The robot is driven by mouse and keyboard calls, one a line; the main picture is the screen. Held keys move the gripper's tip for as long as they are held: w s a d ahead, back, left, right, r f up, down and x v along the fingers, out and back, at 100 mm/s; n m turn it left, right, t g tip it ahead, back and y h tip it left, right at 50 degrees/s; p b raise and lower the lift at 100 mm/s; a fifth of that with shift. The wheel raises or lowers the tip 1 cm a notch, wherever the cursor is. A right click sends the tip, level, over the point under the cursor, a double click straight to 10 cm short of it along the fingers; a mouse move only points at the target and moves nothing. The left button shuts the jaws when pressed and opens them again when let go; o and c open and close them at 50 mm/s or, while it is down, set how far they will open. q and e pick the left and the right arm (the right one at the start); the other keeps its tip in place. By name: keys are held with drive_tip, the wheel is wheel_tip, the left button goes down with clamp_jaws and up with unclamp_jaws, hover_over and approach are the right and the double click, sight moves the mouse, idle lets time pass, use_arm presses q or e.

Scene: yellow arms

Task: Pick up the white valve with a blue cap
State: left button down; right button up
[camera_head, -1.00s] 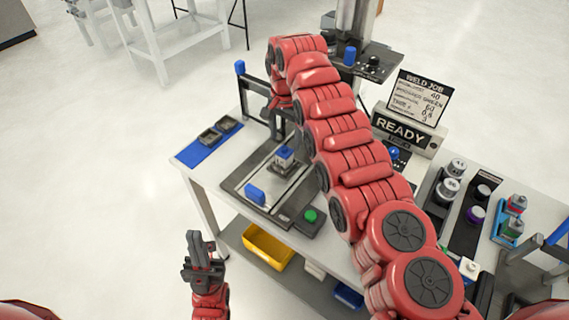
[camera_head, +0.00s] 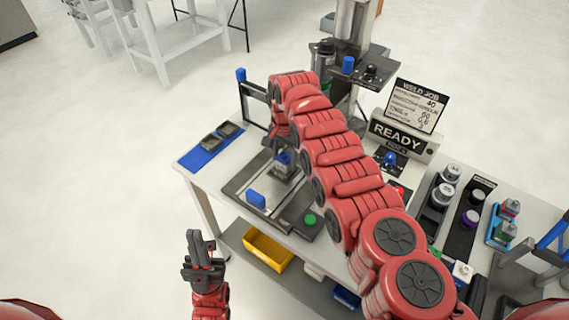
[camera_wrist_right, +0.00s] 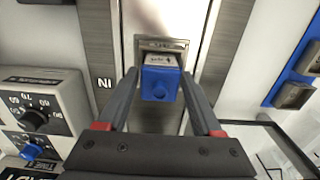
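The valve with a blue cap (camera_wrist_right: 160,85) sits in a metal fixture, with a small pale marked face showing behind the blue part in the right wrist view. In the head view the valve (camera_head: 283,158) is partly hidden by my right arm. My right gripper (camera_wrist_right: 160,76) points down at it, with one finger on each side of the cap and narrow gaps visible, so it looks open around it. My left gripper (camera_head: 202,243) hangs empty in front of the bench, far from the valve. Its finger gap is too small to judge.
A blue block (camera_head: 256,199) and a green button (camera_head: 310,219) lie near the fixture plate (camera_head: 234,188). A blue mat (camera_head: 192,158) with dark parts is at the left. A READY sign box (camera_head: 400,135) and several capped parts stand to the right.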

clamp_jaws()
drive_tip(key=shift+r, duration=0.1)
